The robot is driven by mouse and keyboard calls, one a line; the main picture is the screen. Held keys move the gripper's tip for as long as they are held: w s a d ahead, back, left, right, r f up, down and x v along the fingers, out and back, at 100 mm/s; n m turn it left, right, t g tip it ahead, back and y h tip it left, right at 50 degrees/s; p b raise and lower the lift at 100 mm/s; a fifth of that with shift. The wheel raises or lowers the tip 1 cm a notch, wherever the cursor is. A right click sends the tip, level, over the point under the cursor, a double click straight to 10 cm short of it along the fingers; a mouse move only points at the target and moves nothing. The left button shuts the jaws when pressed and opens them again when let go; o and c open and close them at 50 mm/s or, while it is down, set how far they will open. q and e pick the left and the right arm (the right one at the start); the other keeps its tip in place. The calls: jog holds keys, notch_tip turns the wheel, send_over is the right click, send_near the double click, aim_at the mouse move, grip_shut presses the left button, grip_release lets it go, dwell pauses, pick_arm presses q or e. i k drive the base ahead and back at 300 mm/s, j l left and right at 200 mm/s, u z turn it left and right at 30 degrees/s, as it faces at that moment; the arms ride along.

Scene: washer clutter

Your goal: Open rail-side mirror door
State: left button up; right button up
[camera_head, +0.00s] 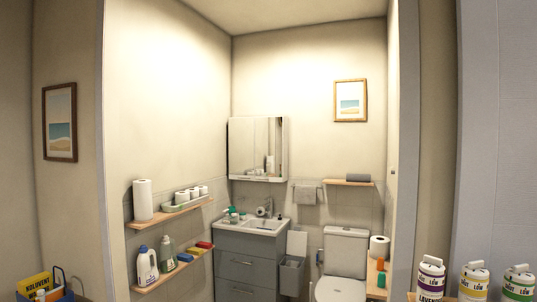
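A mirror cabinet (241,150) hangs on the back wall above the sink, in the middle of the head view. Its mirrored front reflects pale walls and several bottles. The rail-side mirror door (277,147) is the right part of the front, nearest the towel rail. It looks closed, though the cabinet is too small here to be sure of the door gap. The towel rail (319,187) with a grey towel (305,195) is on the wall to the lower right of the cabinet. Neither of my grippers is in view.
The sink (265,226) on a grey drawer unit (250,262) stands below the cabinet, with bottles and a tap on it. A toilet (345,262) and a grey bin (291,275) are to the right. Wall shelves (172,215) with supplies are left. Bottles (430,278) stand at the front right.

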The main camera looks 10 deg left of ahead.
aim_at(268, 130)
jog(key=i+j+u, duration=0.2)
jog(key=j, duration=0.15)
jog(key=i+j, duration=0.7)
jog(key=j, duration=0.2)
jog(key=i+j, duration=0.35)
jog(key=j, duration=0.15)
jog(key=i+z, duration=0.25)
jog(key=i, duration=0.6)
jog(key=i+z, duration=0.25)
jog(key=i, duration=0.6)
jog(key=i+j+z, duration=0.1)
jog(key=i, duration=1.5)
